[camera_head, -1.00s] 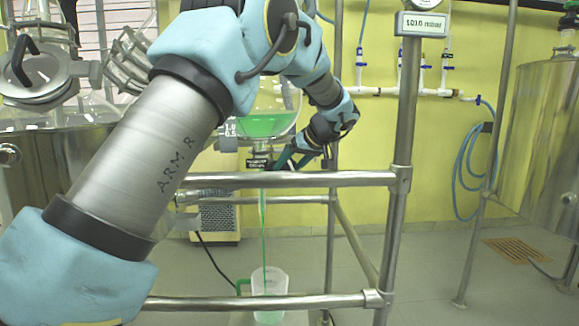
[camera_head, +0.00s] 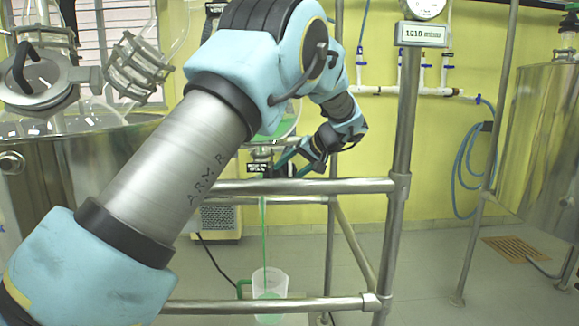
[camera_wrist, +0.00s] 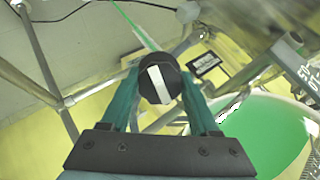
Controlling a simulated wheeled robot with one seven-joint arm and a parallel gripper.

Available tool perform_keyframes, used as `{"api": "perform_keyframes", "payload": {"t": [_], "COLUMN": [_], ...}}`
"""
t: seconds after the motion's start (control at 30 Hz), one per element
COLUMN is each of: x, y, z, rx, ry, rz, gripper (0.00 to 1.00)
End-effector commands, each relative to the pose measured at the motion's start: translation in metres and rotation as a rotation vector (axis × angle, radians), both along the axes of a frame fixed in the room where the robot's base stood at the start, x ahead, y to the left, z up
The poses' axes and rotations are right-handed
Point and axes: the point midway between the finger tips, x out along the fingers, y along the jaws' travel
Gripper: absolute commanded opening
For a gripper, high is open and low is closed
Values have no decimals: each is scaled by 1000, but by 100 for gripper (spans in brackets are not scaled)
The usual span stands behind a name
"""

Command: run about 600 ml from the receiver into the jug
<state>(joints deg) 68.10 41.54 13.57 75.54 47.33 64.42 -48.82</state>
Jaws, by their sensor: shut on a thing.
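The receiver (camera_head: 280,128), a glass vessel with green liquid, is partly hidden behind my arm in the head view. Its green liquid also shows at the lower right of the wrist view (camera_wrist: 268,135). My gripper (camera_wrist: 161,76) is shut on a round black valve knob (camera_wrist: 158,86) with a white stripe, one teal finger on each side. In the head view my gripper (camera_head: 285,163) is at the outlet below the receiver. A thin green stream (camera_head: 263,230) falls from the outlet into the clear jug (camera_head: 272,280), which stands upright with green liquid in its lower part.
A steel frame rail (camera_head: 300,186) crosses in front of the outlet, and a lower rail (camera_head: 280,305) crosses in front of the jug. A steel post (camera_head: 400,140) with a digital display (camera_head: 422,33) stands right. Steel vessels flank the scene. The floor at right is mostly clear.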

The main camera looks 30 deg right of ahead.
Motion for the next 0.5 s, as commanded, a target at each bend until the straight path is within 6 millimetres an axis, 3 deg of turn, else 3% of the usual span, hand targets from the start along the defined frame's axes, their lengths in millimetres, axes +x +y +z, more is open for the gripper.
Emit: {"api": "perform_keyframes", "payload": {"t": [0.5], "x": [0], "y": [-1], "z": [3], "rx": [418], "ry": [72], "rz": [-247], "gripper": [6]}}
